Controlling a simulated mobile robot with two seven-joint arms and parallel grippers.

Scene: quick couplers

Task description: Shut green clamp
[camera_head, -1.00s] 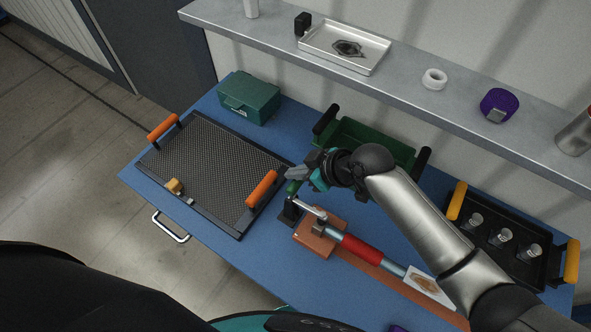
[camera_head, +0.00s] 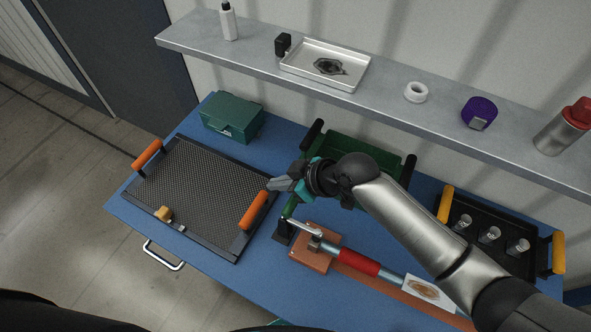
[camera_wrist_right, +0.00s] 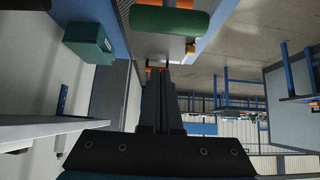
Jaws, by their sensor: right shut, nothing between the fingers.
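The green clamp's handle (camera_head: 291,206) stands up at a tilt from a black base (camera_head: 284,232) at the left end of the pipe with the red sleeve (camera_head: 357,262). My right gripper (camera_head: 272,184) is shut and empty, with its fingers above and left of the clamp handle in the head view. In the right wrist view its fingers (camera_wrist_right: 160,72) point up the picture, and a green cylinder (camera_wrist_right: 170,20), which looks like the clamp's grip, lies just past their tips. I see no clear contact. My right wrist partly hides the area behind the clamp. My left gripper is out of view.
A mesh tray (camera_head: 200,190) with orange handles lies left of the clamp. A green bin (camera_head: 365,155) stands behind my right wrist, a green box (camera_head: 232,118) at the back left, and a black tray (camera_head: 500,262) at the right. A shelf (camera_head: 385,105) runs along the wall.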

